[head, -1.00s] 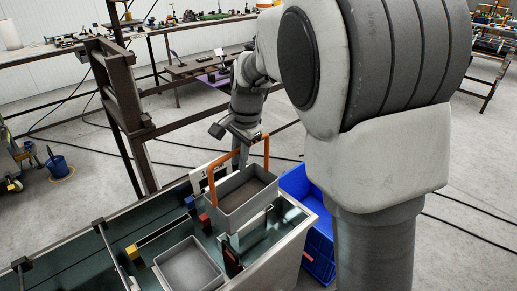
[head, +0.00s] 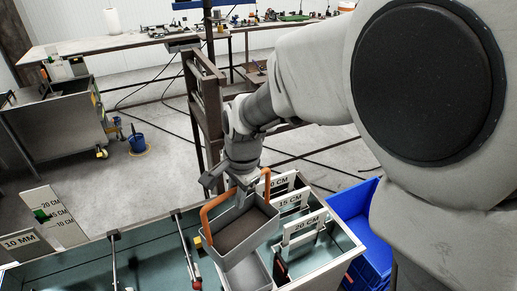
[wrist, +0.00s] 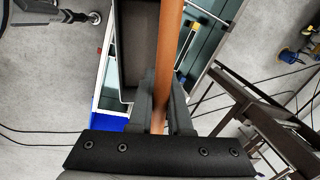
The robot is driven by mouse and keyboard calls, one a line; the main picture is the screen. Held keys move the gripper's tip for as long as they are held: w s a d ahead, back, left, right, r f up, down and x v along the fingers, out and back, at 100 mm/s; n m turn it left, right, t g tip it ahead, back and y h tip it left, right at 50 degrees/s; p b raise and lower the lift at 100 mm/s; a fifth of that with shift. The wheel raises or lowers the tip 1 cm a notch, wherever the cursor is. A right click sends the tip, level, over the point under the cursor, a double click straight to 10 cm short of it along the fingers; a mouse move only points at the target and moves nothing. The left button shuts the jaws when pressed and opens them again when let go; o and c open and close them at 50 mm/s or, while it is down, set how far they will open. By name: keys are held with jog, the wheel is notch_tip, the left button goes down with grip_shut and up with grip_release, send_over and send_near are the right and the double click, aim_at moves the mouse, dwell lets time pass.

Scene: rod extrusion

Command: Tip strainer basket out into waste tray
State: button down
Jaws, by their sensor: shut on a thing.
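The strainer basket (head: 255,244) is a grey rectangular box with an orange hoop handle and a dark layer inside. My gripper (head: 243,183) is shut on the handle's top bar in the head view. The basket hangs below it, looking about level, over the tank. In the wrist view the orange handle runs between my fingers (wrist: 160,100), with the basket (wrist: 124,45) to its left. A grey open tray (head: 250,276) sits in the tank below the basket, partly hidden by it; I cannot tell for sure whether it is the waste tray.
The long tank (head: 150,262) has a raised rim and cross rods. White cards marked in CM (head: 304,228) stand at its right end. A blue crate (head: 352,215) stands right of it. A dark metal frame (head: 207,110) rises behind my arm.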

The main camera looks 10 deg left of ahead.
notch_tip(320, 180, down, 5)
jog(key=b, duration=0.4)
jog(key=shift+r, duration=0.1)
dwell(0.4)
jog(key=w+a+g+h+p, duration=0.1)
jog(key=p, duration=0.4)
jog(key=shift+w+a+h+p, duration=0.25)
jog(key=shift+a+h+p, duration=0.05)
jog(key=shift+a+p, duration=0.1)
jog(key=shift+f, duration=0.25)
jog(key=shift+r+g, duration=0.1)
jog(key=shift+g, duration=0.2)
